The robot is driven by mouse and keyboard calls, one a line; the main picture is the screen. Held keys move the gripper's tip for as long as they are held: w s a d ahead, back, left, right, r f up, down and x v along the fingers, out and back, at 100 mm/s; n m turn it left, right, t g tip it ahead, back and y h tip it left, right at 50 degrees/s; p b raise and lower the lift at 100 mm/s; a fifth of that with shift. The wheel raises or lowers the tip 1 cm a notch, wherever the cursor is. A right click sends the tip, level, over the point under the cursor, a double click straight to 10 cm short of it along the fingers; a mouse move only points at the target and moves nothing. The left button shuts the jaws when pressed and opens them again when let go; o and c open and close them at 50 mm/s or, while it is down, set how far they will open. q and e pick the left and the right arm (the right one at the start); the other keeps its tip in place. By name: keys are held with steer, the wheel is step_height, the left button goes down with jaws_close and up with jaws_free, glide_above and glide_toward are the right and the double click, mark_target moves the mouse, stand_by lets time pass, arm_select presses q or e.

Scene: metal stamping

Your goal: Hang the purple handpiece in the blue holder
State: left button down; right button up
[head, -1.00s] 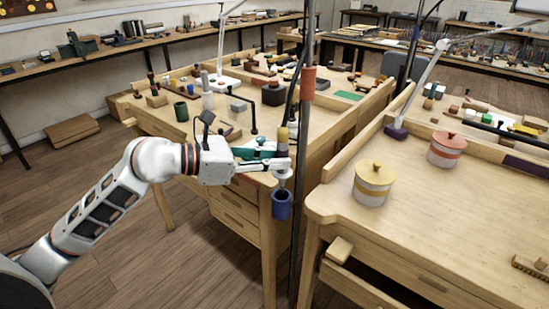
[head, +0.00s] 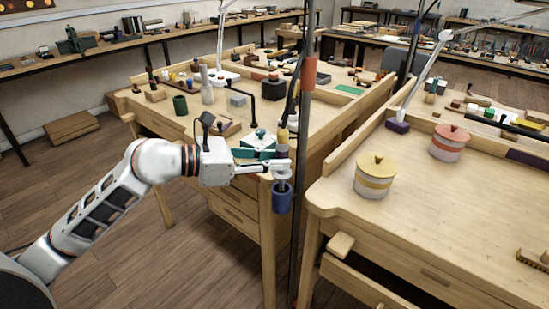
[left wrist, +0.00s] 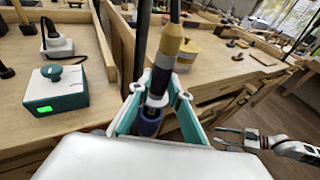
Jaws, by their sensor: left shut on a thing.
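My left gripper (head: 282,168) is shut on the purple handpiece. In the left wrist view the handpiece (left wrist: 167,58) is upright, with a tan and yellow body above a dark purple band, between the teal-lined fingers (left wrist: 157,103). The blue holder (head: 282,200) is a small cup by the dark vertical pole, directly under the gripper. It also shows below the handpiece in the left wrist view (left wrist: 150,124). The handpiece's lower end is at the holder's mouth; how deep it is inside is hidden. My right gripper (left wrist: 229,138) is apart at the right, open and empty.
A dark pole (head: 301,230) stands just right of the holder. A green-and-white box (head: 256,143) sits on the bench behind the gripper. Yellow-lidded (head: 376,177) and red-lidded (head: 449,143) jars stand on the right bench. Floor is open at the lower left.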

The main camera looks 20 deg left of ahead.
mark_target(274, 174)
arm_select(q)
steer(key=shift+f, duration=0.5)
steer(key=shift+b, duration=0.35)
steer(key=shift+f+b, duration=0.85)
steer(key=shift+f, duration=0.7)
steer(key=c, duration=1.9)
jaws_free()
steer(key=shift+o, duration=0.6)
steer(key=v, duration=1.2)
